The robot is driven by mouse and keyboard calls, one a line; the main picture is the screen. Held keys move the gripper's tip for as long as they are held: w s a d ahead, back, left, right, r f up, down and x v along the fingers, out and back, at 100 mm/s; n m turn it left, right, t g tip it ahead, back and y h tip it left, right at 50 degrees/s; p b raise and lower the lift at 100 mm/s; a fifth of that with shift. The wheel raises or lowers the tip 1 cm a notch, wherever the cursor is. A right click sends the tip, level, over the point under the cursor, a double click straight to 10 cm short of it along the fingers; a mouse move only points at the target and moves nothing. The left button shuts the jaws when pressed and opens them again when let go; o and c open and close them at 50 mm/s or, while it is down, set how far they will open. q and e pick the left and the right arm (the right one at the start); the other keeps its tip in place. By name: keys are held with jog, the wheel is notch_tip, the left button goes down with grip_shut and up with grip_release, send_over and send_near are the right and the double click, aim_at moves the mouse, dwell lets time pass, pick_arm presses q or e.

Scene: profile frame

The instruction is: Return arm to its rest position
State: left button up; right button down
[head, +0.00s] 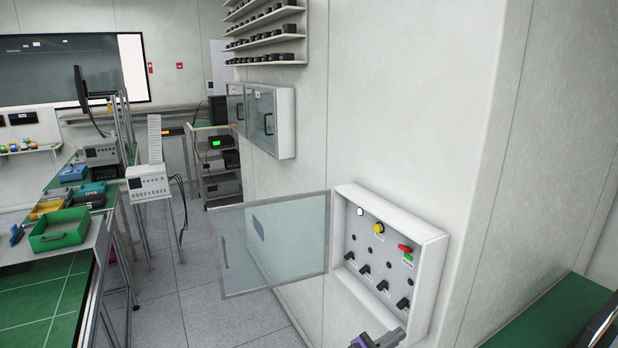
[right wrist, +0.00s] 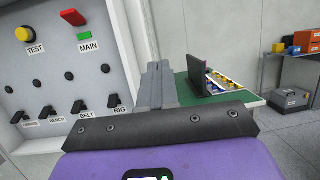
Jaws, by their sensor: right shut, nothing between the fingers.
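My right gripper (head: 379,340) shows at the bottom edge of the head view, just below and in front of the wall control box (head: 437,262). In the right wrist view its fingers (right wrist: 157,82) are together, with nothing between them. The box's glass door (head: 285,240) stands open to the left. Inside are a yellow TEST button (head: 378,228), a red MAIN switch (head: 405,248) over a green label, and a row of black levers (head: 382,286). The right wrist view shows the panel (right wrist: 60,75) on the left, apart from the fingers. My left gripper is not in view.
A green-topped table (right wrist: 228,98) with a dark screen (right wrist: 207,75) and a parts tray stands beyond the fingers. A shelf (right wrist: 294,57) is at far right. At left, benches hold a green tray (head: 58,230) and instruments. Grey floor (head: 220,305) lies between.

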jog(key=s+d+f+m+g+y+b, duration=0.1)
jog(key=s+d+f+m+g+y, duration=0.25)
jog(key=f, duration=0.65)
jog(key=s+d+f+g+y+b, duration=0.25)
jog(key=s+d+f, duration=0.3)
jog(key=f, duration=0.35)
jog(key=s+f+m+g+y+b, duration=0.1)
jog(key=s+f+m+g+y, duration=0.15)
jog(key=s+f, duration=0.45)
jog(key=s+f+m+g+y+b, duration=0.1)
jog(key=s+f+m+g+y, duration=0.2)
jog(key=f, duration=0.6)
jog(key=s+a+f+m+y+b, duration=0.4)
jog(key=s+a+f+m+y, duration=0.25)
jog(key=s+a+f, duration=0.5)
pick_arm(q)
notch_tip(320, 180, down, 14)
jog(key=b, duration=0.4)
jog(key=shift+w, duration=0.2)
pick_arm(e)
jog(key=s+a+r+m+t+y, duration=0.2)
jog(key=a+m+y, duration=0.4)
jog(key=a+m, duration=0.4)
jog(key=shift+s+r+t, duration=0.2)
jog(key=shift+r+t, duration=0.2)
jog(key=shift+t, duration=0.25)
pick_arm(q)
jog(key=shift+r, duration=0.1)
